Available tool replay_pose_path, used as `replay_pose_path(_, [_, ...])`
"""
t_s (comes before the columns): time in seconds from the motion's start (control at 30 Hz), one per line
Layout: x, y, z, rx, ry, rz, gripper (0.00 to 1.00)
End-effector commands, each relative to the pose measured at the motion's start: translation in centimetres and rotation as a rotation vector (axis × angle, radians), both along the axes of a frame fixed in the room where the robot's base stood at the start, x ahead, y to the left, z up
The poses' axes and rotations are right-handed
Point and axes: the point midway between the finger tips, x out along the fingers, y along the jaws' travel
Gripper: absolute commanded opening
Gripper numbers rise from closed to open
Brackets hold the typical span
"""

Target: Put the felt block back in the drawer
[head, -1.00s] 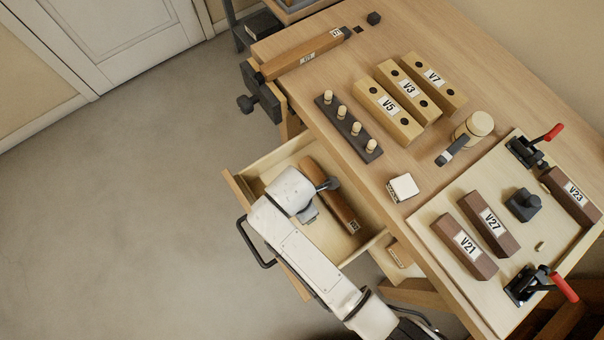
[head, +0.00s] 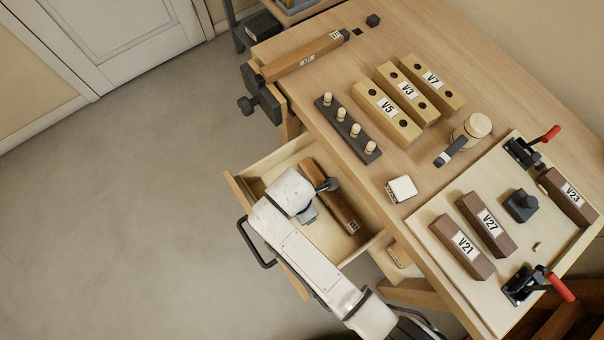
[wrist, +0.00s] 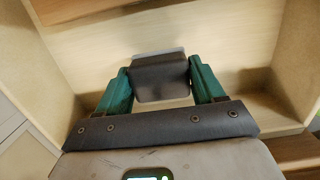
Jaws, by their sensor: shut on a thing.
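A dark grey block with a lighter edge, which I take to be the felt block (wrist: 160,78), sits between the green fingers of my gripper (wrist: 161,92) in the wrist view. My gripper is shut on it. The open drawer (head: 285,156) juts from the bench's left side in the head view, and its pale floor and walls (wrist: 45,45) surround the block in the wrist view. My gripper is over or inside the drawer, mostly hidden under my white wrist. I cannot tell if the block touches the drawer floor.
A long brown wooden block (head: 331,197) lies in the drawer beside my wrist. Above, the bench holds a dark peg rack (head: 346,130), a small white block (head: 402,188), a mallet (head: 473,128), yellow labelled blocks (head: 387,112) and a clamp tray (head: 430,212). Floor to the left is clear.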

Motion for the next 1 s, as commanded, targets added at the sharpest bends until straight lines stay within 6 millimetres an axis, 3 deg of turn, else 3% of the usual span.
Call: replay_pose_path(1.0, [-0.01,0.0,-0.82,0.0,0.0,0.0,0.39])
